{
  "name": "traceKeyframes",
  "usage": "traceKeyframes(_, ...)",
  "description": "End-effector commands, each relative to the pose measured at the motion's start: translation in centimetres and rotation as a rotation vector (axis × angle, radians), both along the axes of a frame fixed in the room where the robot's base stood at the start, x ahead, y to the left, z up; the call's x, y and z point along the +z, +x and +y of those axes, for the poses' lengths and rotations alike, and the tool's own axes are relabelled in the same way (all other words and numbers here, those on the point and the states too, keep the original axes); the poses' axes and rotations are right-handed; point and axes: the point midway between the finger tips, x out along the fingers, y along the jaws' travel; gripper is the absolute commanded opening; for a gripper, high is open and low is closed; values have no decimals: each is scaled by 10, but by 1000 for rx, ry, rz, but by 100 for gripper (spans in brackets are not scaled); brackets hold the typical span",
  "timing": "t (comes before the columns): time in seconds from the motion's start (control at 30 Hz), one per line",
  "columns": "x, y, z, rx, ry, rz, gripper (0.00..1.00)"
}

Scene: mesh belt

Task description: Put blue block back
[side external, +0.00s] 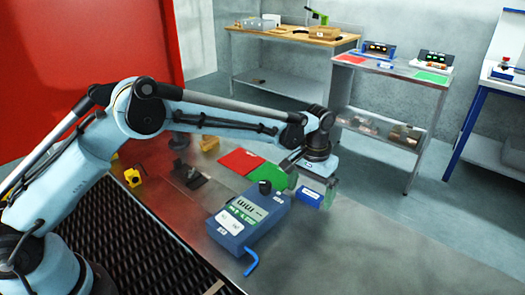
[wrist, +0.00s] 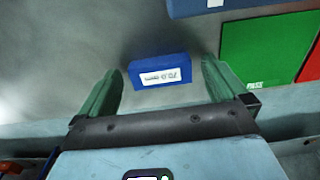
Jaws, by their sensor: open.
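The blue block (side external: 309,197) is a small box with a white printed label, lying on the grey metal table right of the green mat. In the wrist view the blue block (wrist: 159,71) lies ahead of and between the two green fingers, with clear room on both sides. My gripper (side external: 312,185) is open and empty just above and beside the block. In the wrist view my gripper (wrist: 160,85) shows its fingers spread wide, not touching the block.
A green mat (wrist: 265,52) and a red mat (side external: 240,161) lie beside the block. A blue device with a black knob (side external: 246,217) stands close in front, a blue hex key (side external: 251,262) next to it. The table's right side is clear. Other benches stand behind.

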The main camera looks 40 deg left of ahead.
Motion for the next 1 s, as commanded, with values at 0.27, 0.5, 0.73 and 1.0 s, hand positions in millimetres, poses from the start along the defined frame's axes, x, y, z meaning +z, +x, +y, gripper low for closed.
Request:
traceKeyframes(0.27, 47, 0, 0, 0, 0, 0, 99)
traceKeyframes(0.5, 93, 0, 0, 0, 0, 0, 99)
traceKeyframes(0.73, 116, 0, 0, 0, 0, 0, 99)
traceKeyframes(1.0, 141, -11, 19, 2, -14, -52, 99)
